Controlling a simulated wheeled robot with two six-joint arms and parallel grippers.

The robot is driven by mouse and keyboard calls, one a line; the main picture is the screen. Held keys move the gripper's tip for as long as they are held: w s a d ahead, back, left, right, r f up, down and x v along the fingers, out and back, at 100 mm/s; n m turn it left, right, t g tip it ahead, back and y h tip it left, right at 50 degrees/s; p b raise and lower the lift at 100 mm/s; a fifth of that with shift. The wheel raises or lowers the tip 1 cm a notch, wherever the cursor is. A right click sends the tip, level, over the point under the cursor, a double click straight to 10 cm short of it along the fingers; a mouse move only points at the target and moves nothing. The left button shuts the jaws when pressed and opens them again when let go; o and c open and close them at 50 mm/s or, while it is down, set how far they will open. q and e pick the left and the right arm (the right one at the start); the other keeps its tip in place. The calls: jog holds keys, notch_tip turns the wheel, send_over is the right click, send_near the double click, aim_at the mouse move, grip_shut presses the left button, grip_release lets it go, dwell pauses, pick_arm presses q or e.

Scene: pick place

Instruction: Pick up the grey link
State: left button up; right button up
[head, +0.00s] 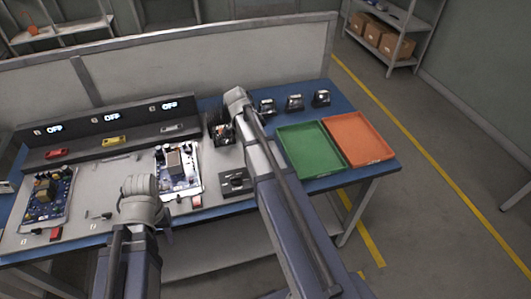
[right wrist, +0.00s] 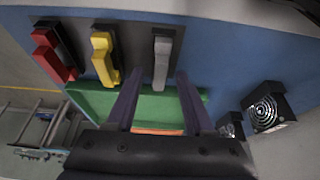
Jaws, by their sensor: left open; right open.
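The grey link (right wrist: 162,62) stands in a dark holder at the top middle of the right wrist view. A yellow link (right wrist: 103,57) and a red link (right wrist: 52,56) stand to its left in that view. My right gripper (right wrist: 159,76) is open, its two fingers reaching up toward the grey link; I cannot tell whether they touch it.
A green tray (head: 283,153) and an orange tray (head: 357,157) sit at the bench's right. Several small black devices (head: 294,103) stand behind them. Circuit boards (head: 178,180) and a panel with OFF displays (head: 110,118) fill the left side.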

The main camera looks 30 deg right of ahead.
grip_shut()
dwell(0.4)
